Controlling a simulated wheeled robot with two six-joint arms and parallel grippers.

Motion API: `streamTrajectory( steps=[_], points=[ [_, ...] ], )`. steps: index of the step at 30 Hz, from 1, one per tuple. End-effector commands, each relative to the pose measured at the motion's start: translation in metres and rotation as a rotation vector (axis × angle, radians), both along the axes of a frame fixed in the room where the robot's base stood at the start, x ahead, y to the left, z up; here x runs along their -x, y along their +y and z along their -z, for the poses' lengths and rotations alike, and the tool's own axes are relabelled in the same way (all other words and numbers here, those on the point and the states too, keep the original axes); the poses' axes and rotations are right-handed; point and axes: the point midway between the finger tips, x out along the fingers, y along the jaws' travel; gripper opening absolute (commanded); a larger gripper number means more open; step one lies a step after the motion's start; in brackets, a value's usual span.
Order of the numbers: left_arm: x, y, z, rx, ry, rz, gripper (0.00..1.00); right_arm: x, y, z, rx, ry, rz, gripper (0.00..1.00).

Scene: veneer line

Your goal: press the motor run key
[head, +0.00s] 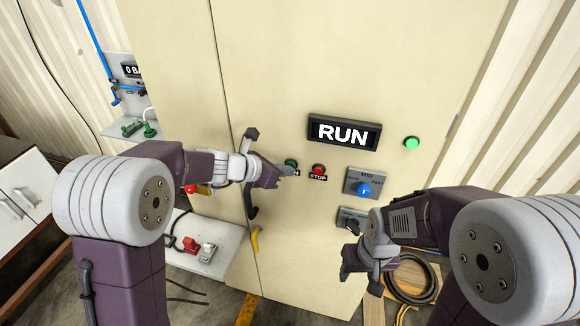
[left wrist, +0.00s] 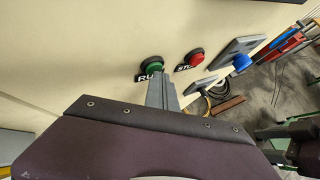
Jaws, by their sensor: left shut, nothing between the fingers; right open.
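The green run key (head: 292,163) sits on the cream cabinet door, with its label partly hidden by my left gripper. My left gripper (head: 287,171) is shut and empty, with its tips at the key's lower edge. In the left wrist view the green key (left wrist: 154,64) shows just beyond the gripper tips (left wrist: 161,84). They look in contact or very close; I cannot tell which. The display (head: 343,132) above reads RUN, and a green lamp (head: 411,142) at its right looks lit. My right gripper (head: 362,262) is open and empty, low in front of the cabinet.
A red STOP key (head: 318,169) is close to the right of the green key. A blue knob (head: 364,189) on a grey plate is further right. A dark door handle (head: 250,200) is beside my left wrist. A coiled hose (head: 410,280) lies at lower right.

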Motion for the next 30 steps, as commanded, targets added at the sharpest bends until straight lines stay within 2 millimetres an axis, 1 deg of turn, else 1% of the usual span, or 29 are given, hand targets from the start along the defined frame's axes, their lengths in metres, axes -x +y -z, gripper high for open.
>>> streamTrajectory(
  steps=[8,18,26,30],
  points=[
    [0.001,0.0,0.0,0.001,-0.001,0.0,0.0,0.0,0.0,0.001,0.0,0.0,0.0,0.54],
    [0.016,0.005,0.001,0.001,-0.001,0.0,0.0,0.0,0.0,0.009,0.0,0.0,0.0,0.54],
    [0.017,0.005,0.0,0.001,-0.001,0.0,0.0,0.0,0.0,0.009,0.0,0.0,0.0,0.54],
    [0.026,0.009,0.001,0.0,-0.001,-0.001,0.0,0.0,0.0,0.014,0.0,0.0,0.0,0.54]
  ],
)
